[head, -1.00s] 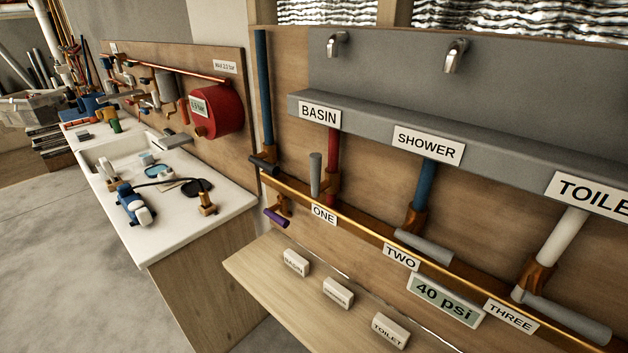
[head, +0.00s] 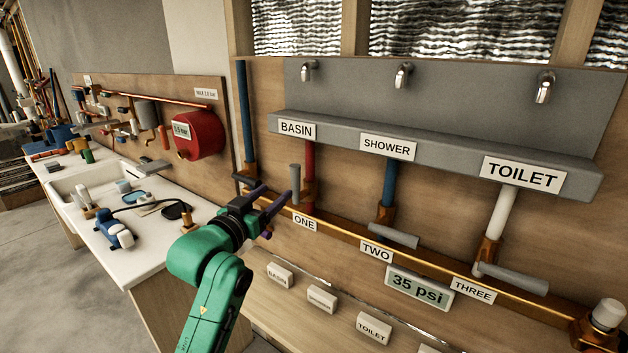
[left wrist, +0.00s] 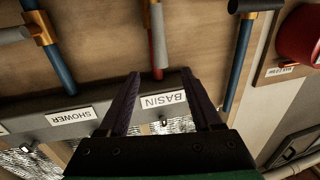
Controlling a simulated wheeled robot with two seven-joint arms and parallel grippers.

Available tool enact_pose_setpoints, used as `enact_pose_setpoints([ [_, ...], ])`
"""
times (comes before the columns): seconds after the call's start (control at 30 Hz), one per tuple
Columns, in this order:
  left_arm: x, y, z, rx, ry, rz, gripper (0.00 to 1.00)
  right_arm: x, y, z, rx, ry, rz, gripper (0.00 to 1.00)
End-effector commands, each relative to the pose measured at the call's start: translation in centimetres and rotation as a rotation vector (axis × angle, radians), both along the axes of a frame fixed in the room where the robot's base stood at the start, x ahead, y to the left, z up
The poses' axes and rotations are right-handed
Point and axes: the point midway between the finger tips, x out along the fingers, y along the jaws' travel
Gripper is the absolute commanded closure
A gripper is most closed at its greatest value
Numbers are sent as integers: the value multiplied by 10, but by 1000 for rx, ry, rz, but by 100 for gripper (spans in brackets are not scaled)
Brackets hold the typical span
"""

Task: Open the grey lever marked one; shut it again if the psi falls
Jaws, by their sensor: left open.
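The grey lever (head: 295,180) above the ONE label (head: 304,222) stands upright, beside and roughly parallel to the red pipe (head: 310,165) under BASIN. In the left wrist view the grey lever (left wrist: 157,28) shows upside down, beyond my fingertips. My left gripper (head: 275,192) is open, its purple fingers just left of the lever in the head view. No contact with the lever is clear. The gauge display (head: 419,287) reads 35 psi. My right gripper is out of view.
Grey levers two (head: 393,236) and three (head: 512,277) lie across their pipes. A ledge (head: 300,322) with small labelled blocks runs below. A white sink counter (head: 135,255) with loose parts and a red tank (head: 199,135) are at left.

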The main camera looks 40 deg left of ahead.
Motion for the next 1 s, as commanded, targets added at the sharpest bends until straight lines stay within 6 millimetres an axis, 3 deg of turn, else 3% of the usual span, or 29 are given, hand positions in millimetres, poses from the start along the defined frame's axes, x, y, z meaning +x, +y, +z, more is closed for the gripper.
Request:
enact_pose_setpoints([
  [0.17, 33, 7, 4, -2, 4, 0, 34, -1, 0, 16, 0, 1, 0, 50],
  [0.5, 119, 26, 3, -2, 5, 1, 34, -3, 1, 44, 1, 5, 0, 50],
  [0.67, 137, 30, 0, 1, 4, 0, 34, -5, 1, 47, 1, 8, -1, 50],
  [0.9, 139, 30, -2, 1, 6, 0, 34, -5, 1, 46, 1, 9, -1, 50],
  [0.93, 139, 30, -2, 1, 6, 0, 38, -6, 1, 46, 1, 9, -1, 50],
  [1.0, 139, 30, -2, 1, 6, 0, 65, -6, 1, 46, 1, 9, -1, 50],
])
